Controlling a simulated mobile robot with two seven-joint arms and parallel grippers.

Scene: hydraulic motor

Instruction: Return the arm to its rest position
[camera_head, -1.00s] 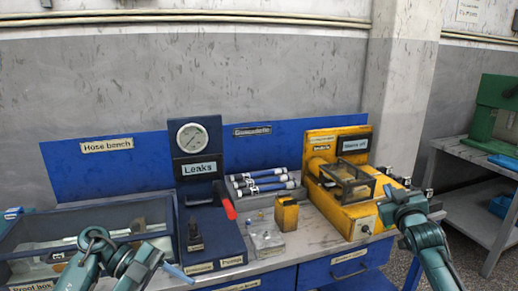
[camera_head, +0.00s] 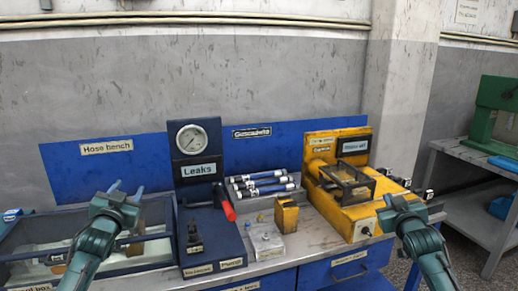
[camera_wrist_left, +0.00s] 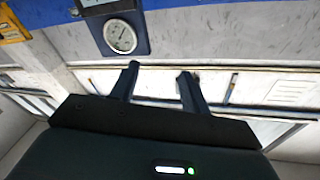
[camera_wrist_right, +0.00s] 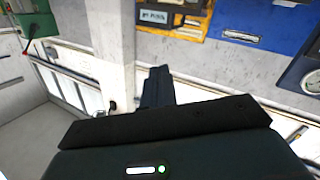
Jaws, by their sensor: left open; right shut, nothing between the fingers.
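My left gripper (camera_head: 126,189) is raised over the hose bench side at the left of the head view, its two fingers apart and pointing up and away. In the left wrist view my left gripper (camera_wrist_left: 159,76) is open with nothing between its fingers. My right gripper (camera_wrist_right: 157,72) shows shut and empty in the right wrist view. In the head view my right arm stands in front of the yellow machine (camera_head: 358,218), at its right side, and hides part of it.
A grey workbench (camera_head: 318,238) carries a blue gauge stand (camera_head: 198,150), a glass-sided box (camera_head: 157,252), several hoses (camera_head: 262,184), a small yellow block (camera_head: 286,215) and a clear tray (camera_head: 265,240). A green press (camera_head: 490,105) stands on a table at the right. Free air lies above the bench.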

